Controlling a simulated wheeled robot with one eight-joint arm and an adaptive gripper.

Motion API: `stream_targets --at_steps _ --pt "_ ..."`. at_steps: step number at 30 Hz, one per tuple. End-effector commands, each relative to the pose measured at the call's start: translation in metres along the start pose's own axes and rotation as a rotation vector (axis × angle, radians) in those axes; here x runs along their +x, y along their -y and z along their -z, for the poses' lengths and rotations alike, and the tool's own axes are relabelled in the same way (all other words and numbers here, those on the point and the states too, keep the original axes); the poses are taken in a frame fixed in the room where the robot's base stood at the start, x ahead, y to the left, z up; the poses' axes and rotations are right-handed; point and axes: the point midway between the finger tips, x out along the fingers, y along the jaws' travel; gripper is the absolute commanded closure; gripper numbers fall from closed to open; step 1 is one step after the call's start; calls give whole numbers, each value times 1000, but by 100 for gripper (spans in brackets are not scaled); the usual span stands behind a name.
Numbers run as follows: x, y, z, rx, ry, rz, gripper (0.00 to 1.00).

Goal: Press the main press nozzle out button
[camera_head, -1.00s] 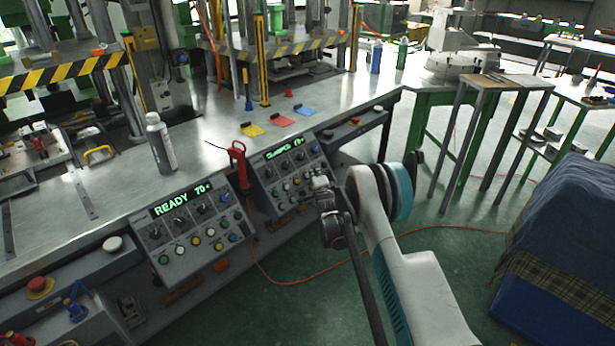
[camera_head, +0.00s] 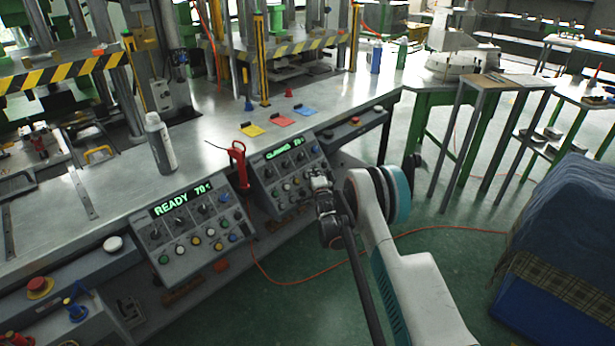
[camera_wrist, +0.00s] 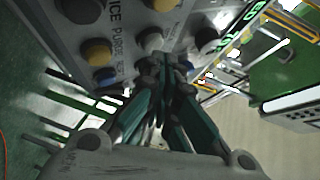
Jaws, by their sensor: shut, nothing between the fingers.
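Two grey control panels are on the bench front in the head view. The left panel (camera_head: 196,222) reads "READY 70". The right panel (camera_head: 284,174) has a partly legible green display and several knobs and coloured buttons. My gripper (camera_head: 318,181) is at the right panel's lower right side. Contact cannot be told. No nozzle-out label is legible; "PURGE" is.
A red-handled tool (camera_head: 238,163) stands between the panels. A grey bottle (camera_head: 160,143) and coloured yellow, red and blue pads are on the bench. An orange cable (camera_head: 343,266) lies on the floor. A blue-covered block (camera_head: 560,250) stands at right.

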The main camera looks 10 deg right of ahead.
Motion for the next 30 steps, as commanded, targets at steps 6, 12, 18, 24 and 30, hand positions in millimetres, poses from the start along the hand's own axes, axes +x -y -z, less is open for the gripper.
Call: stream_targets --at_steps 6,12,18,24,30 --pt "1 -1 -1 1 0 0 100" --pt "3 -2 -2 -1 0 0 100" --pt "4 -3 -3 -1 0 0 100" --pt "6 -4 -4 1 0 0 100" --pt "6 -4 -5 0 0 0 100"
